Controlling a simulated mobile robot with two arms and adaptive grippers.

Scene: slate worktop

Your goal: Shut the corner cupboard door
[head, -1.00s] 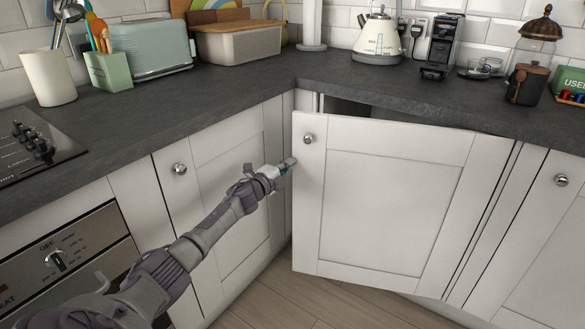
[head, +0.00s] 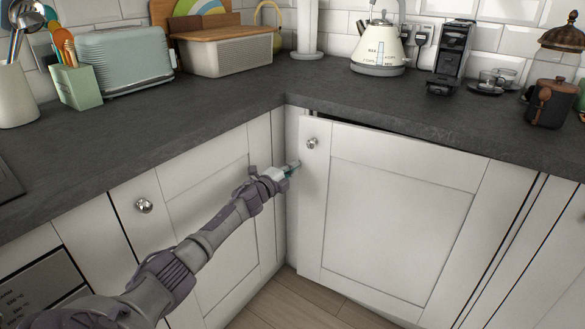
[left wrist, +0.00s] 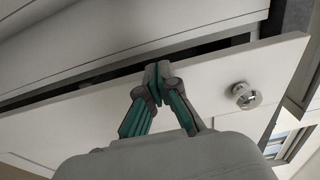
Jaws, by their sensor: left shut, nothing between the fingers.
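The corner cupboard door (head: 395,220) is white and panelled, with a round metal knob (head: 312,143) at its upper left. It stands slightly ajar, with a narrow dark gap under the worktop along its top edge. My left gripper (head: 293,166) is shut and empty at the door's left edge, a little below the knob. In the left wrist view my left gripper (left wrist: 156,80) has its fingertips together against or very close to the door (left wrist: 215,80), and the knob (left wrist: 243,96) is to their right. Contact is hard to tell. My right gripper is not in view.
The slate worktop (head: 270,88) runs above the cupboards. A neighbouring cupboard door (head: 215,190) is closed at the left, behind my left arm. A toaster (head: 125,60), bread bin (head: 222,52), kettle (head: 380,45) and coffee machine (head: 450,58) stand on the worktop. The floor (head: 300,300) below is clear.

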